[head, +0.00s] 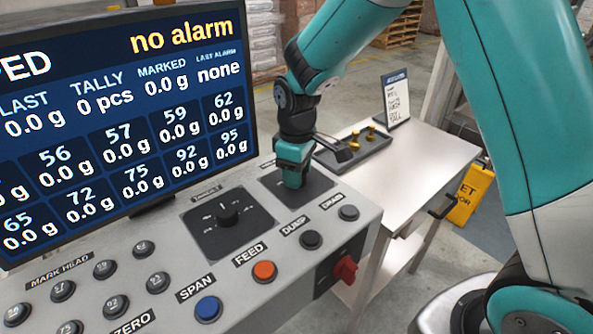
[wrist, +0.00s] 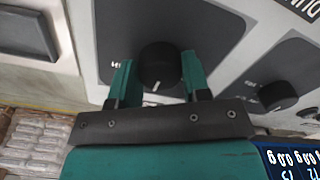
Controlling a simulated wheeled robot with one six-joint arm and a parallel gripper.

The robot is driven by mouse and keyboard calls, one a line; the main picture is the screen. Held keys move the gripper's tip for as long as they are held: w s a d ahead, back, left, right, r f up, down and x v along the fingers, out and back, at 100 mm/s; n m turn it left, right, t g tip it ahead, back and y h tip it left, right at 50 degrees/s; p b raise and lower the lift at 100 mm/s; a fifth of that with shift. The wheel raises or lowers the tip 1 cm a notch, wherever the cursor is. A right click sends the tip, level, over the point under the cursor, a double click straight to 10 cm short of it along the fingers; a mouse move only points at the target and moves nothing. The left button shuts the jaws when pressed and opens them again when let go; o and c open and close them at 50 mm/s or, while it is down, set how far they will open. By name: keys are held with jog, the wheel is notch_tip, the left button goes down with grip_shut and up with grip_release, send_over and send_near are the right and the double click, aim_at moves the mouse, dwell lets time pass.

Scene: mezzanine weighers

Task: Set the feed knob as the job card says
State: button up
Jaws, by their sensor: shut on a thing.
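My gripper (head: 293,172) reaches down onto the right-hand dark dial plate (head: 318,185) of the console and is shut on a black round knob. In the wrist view the knob (wrist: 160,62) sits between the two teal fingers (wrist: 159,80); its white pointer mark points down in the picture. In the head view my gripper hides this knob, and its plate label cannot be read. A second black knob (head: 228,214) stands free on the left dial plate. A standing card (head: 396,98) with a blue heading is on the side table; its writing is too small to read.
The console has an orange button (head: 264,271) by the FEED label, a blue button (head: 208,309) and a red knob (head: 345,269) on its side. A screen (head: 120,110) reads "no alarm". A dark tray (head: 352,150) is on the side table (head: 425,160). A yellow sign (head: 470,192) stands behind.

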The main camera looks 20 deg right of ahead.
jog(key=m+p, duration=0.1)
jog(key=m, duration=0.5)
jog(key=shift+r, duration=0.1)
jog(key=m, duration=0.5)
jog(key=shift+p, duration=0.4)
jog(key=shift+m, duration=0.4)
jog(key=o, duration=0.9)
notch_tip(320, 180, up, 17)
jog(key=shift+r+b, duration=0.15)
jog(key=shift+b, duration=0.7)
